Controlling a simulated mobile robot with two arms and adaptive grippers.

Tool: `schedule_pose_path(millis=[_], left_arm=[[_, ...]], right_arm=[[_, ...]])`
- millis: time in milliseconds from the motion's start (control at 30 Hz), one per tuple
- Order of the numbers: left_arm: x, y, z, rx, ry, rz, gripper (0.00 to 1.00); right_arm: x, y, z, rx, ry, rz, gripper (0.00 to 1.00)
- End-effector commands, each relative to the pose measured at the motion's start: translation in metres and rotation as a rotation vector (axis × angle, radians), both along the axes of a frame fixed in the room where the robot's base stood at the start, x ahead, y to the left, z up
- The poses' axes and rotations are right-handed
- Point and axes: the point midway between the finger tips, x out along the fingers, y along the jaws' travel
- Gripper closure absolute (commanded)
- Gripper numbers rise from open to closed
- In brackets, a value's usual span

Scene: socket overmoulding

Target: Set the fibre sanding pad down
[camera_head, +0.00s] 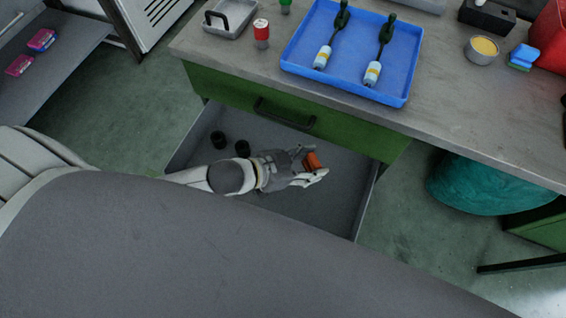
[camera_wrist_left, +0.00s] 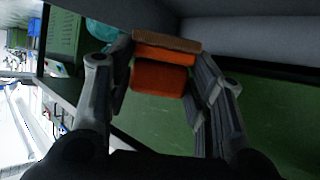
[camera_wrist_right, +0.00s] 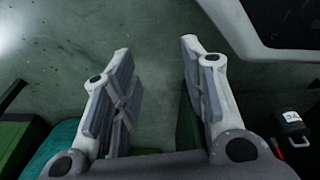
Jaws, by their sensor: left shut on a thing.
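The fibre sanding pad (camera_head: 313,161) is a small orange-brown block. My left gripper (camera_head: 308,168) is shut on it, inside or just above the open drawer (camera_head: 335,205) under the green bench front. In the left wrist view the pad (camera_wrist_left: 160,78) sits between the two fingers of the left gripper (camera_wrist_left: 163,72). Whether the pad touches the drawer floor I cannot tell. My right gripper shows only in its own wrist view (camera_wrist_right: 155,75), with its fingers wide apart and nothing between them, above the green floor.
Two black cylindrical pieces (camera_head: 242,148) stand in the drawer's left part. The drawer's right part looks bare. On the bench above, a blue tray (camera_head: 300,68) holds two cable parts. A red-and-white can (camera_head: 261,33) and a grey tray (camera_head: 233,27) stand left of it.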

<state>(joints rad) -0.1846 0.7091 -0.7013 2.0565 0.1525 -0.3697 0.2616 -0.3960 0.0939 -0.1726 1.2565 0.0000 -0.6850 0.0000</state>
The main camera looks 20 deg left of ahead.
Motion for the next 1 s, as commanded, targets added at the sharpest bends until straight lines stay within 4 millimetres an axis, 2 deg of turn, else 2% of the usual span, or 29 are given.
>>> schedule_pose_path(millis=[33, 133, 267, 467, 667, 1000], left_arm=[[0.002, 0.004, -0.021, 0.005, -0.003, -0.013, 0.76], [0.005, 0.009, -0.037, 0.003, -0.003, -0.028, 0.76], [0.006, 0.013, -0.046, 0.001, -0.002, -0.039, 0.76], [0.008, 0.013, -0.048, -0.003, -0.003, -0.041, 0.76], [0.03, -0.009, -0.064, -0.004, -0.005, -0.041, 0.76], [0.073, -0.053, -0.097, -0.003, -0.003, -0.04, 0.76]], right_arm=[[0.004, 0.0, -0.012, 0.0, -0.004, -0.001, 0.6], [0.009, 0.001, -0.014, 0.001, -0.008, -0.002, 0.6], [0.013, 0.002, -0.014, 0.001, -0.01, -0.002, 0.6], [0.014, 0.002, -0.012, 0.002, -0.011, -0.003, 0.6], [0.029, 0.004, 0.003, 0.003, -0.026, -0.005, 0.6], [0.056, 0.008, 0.05, 0.006, -0.054, -0.011, 0.6]])
